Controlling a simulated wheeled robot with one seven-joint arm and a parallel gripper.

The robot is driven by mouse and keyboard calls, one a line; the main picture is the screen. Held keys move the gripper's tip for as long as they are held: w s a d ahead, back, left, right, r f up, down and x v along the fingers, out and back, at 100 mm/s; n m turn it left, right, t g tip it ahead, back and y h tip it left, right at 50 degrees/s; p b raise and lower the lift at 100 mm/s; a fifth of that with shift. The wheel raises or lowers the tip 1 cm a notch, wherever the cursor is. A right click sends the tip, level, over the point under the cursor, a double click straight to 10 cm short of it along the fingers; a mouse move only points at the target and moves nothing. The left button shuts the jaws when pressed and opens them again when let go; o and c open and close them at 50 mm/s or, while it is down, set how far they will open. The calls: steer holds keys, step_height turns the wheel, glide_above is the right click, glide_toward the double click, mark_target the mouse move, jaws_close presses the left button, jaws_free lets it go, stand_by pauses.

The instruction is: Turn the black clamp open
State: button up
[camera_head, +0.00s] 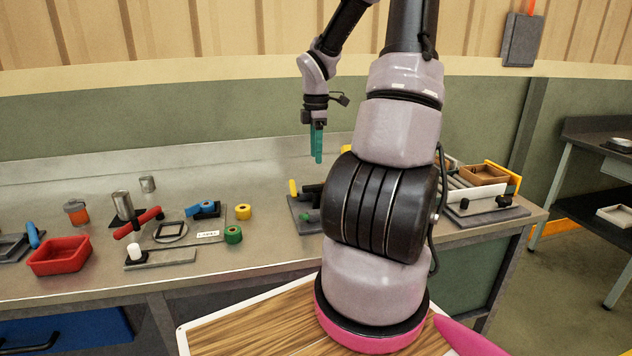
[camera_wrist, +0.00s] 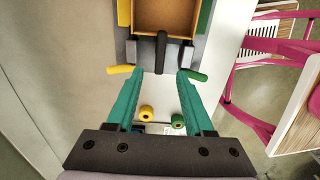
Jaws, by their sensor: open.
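A black clamp handle (camera_wrist: 161,52) shows in the wrist view as a straight bar in front of an orange-brown tray (camera_wrist: 165,16). Its near end lies in line with the gap between my fingertips; I cannot tell the height between them. A yellow handle (camera_wrist: 120,69) is to its left and a green handle (camera_wrist: 199,75) to its right. In the head view, black parts (camera_head: 312,189) of this fixture show beside my arm, which hides the rest. My gripper (camera_head: 318,158) has teal fingers, is open and empty, and is above the bench; it also shows in the wrist view (camera_wrist: 160,73).
The bench's left side holds a red tray (camera_head: 60,256), a red-handled clamp (camera_head: 138,222), a yellow roll (camera_head: 243,212) and a green roll (camera_head: 233,234). A roller track with a wooden box (camera_head: 483,174) is at the right. Bare bench (camera_head: 195,172) lies behind the left items.

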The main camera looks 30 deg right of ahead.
mark_target(316, 185)
step_height(316, 185, down, 10)
steer(key=shift+r, duration=0.25)
jaws_close()
